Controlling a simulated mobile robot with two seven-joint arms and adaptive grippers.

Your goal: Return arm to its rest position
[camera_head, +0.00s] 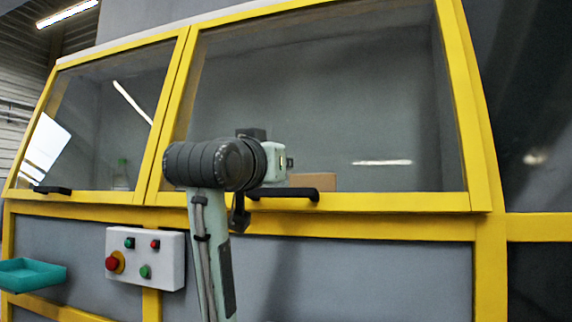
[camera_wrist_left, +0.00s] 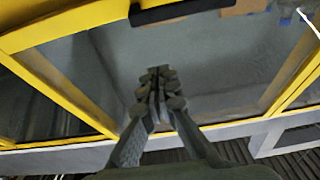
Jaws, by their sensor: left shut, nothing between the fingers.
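My left arm (camera_head: 212,255) rises from the bottom of the head view, with its dark wrist joint (camera_head: 215,163) in front of the large window. The fingers of my left gripper cannot be clearly made out there. In the left wrist view my left gripper (camera_wrist_left: 158,75) is shut, its fingertips together with nothing between them. It shows against the grey window pane, and how far apart they are I cannot tell. My right gripper is in neither view.
The yellow-framed machine (camera_head: 482,150) fills the front. A black handle (camera_head: 300,192) lies partly behind my wrist and another handle (camera_head: 52,190) is at left. A control box (camera_head: 146,258) with buttons and a teal tray (camera_head: 32,275) are at lower left.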

